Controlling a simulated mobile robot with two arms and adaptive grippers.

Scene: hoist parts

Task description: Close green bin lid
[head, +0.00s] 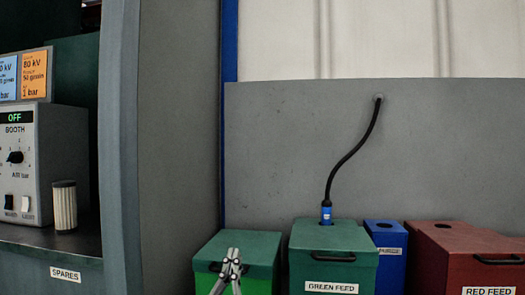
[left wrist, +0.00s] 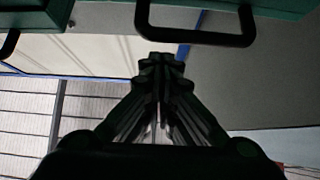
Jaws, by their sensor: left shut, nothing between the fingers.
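A bin with a dark green lid (head: 250,245) and a brighter green body (head: 262,286) stands at the bottom middle of the head view. The lid looks level on top of the bin; any small gap is too fine to tell. My left gripper (head: 232,262) is shut and empty, in front of the lid's dark handle and partly covering it. In the left wrist view the shut fingertips (left wrist: 161,62) point toward a black handle (left wrist: 195,39) on a green lid (left wrist: 235,8). I cannot tell whether they touch it. My right gripper is not in view.
Right of it stand a bin marked GREEN FEED (head: 333,240) with a black hose (head: 345,160) plugged in its top, a blue bin (head: 388,235) and a RED FEED bin (head: 470,243). A grey post (head: 178,130) and a SPARES shelf (head: 60,240) are at left.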

